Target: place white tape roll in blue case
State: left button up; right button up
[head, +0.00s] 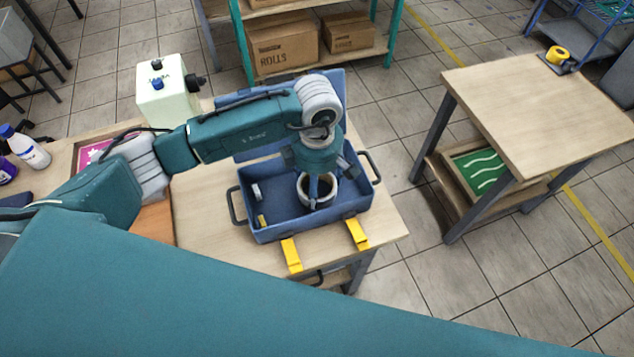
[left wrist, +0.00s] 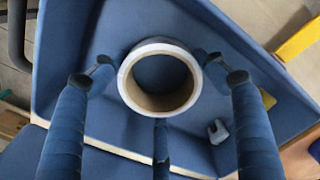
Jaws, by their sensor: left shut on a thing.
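The blue case (head: 325,223) stands open on the wooden table, its lid raised at the back. My left gripper (head: 319,184) reaches down into the case from above. It is shut on the white tape roll (head: 303,194), which is inside the case outline, right of its middle. In the left wrist view the roll (left wrist: 126,85) sits between the two fingers with its hole facing the camera, over the blue case surface (left wrist: 110,25). I cannot tell whether the roll touches the case floor. My right gripper is not in view.
A small grey item (head: 256,192) and a small yellow item (head: 262,221) lie at the case's left side. Yellow latches (head: 291,255) hang at its front. A second table (head: 545,110) at right holds a yellow tape dispenser (head: 558,56).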

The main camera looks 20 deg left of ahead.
pick_arm(q)
jog(key=shift+f, duration=0.15)
jog(key=o, duration=1.2)
jog(key=shift+r, duration=0.4)
notch_tip(320, 180, up, 12)
jog(key=b, duration=0.2)
jog(key=shift+f+b, duration=0.2)
jog(key=shift+b, duration=0.15)
